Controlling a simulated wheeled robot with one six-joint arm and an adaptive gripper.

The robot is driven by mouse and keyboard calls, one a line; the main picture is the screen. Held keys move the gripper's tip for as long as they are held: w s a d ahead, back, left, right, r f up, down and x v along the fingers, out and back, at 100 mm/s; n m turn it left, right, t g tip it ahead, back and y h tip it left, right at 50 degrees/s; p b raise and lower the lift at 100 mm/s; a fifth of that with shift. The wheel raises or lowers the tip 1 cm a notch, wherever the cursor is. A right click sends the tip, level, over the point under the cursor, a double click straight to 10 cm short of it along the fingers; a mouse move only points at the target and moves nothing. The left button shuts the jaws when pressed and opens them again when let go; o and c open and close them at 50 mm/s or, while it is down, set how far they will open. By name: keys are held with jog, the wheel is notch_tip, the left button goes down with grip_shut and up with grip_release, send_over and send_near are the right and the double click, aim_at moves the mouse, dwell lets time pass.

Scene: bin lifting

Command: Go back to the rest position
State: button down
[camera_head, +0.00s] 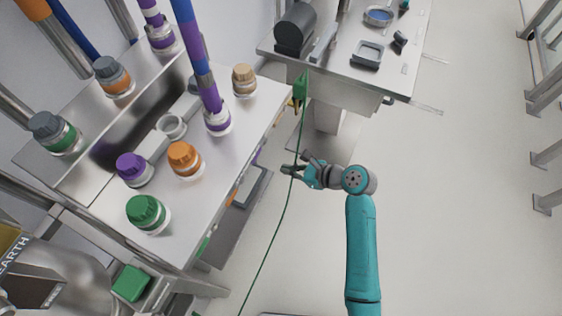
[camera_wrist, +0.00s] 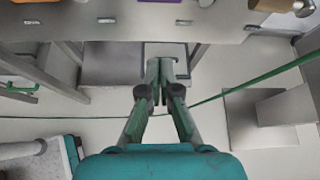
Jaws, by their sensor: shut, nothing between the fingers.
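My gripper (camera_head: 291,170) is at the end of my teal arm, in the open space to the right of the steel bench (camera_head: 240,110). In the wrist view my gripper (camera_wrist: 160,68) has its fingertips together, with nothing visible between them. The fingers point toward the area below a metal edge with slots (camera_wrist: 130,22). A thin green cable (camera_head: 283,215) runs down past the gripper in the head view. It also crosses behind the fingers in the wrist view (camera_wrist: 235,92); I cannot tell whether it touches them.
The steel bench bears several capped ports, including a green cap (camera_head: 146,211) and an orange cap (camera_head: 184,158). A second table (camera_head: 340,75) with small instruments stands at the back. Clear floor (camera_head: 450,200) lies to the right, with metal frames at the far right edge.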

jog(key=shift+d+r, duration=0.1)
jog(key=shift+d, duration=0.05)
jog(key=s+d+f+n+t+h, duration=0.35)
jog(key=s+d, duration=0.25)
jog(key=s, duration=0.4)
jog(key=s+d+f+n+t+h, duration=0.2)
jog(key=s+d+f+n+h, duration=0.2)
jog(key=s+d, duration=0.45)
jog(key=s+d+r+n+t+h, duration=0.1)
jog(key=s+d+r+n+t, duration=0.1)
jog(key=s+r+n, duration=0.5)
jog(key=s+d+r+n+t+h, duration=0.2)
jog(key=s+r+n, duration=0.5)
jog(key=s+r, duration=0.6)
jog(key=shift+s+d, duration=0.15)
jog(key=shift+d, duration=0.3)
jog(key=shift+t+h, duration=0.25)
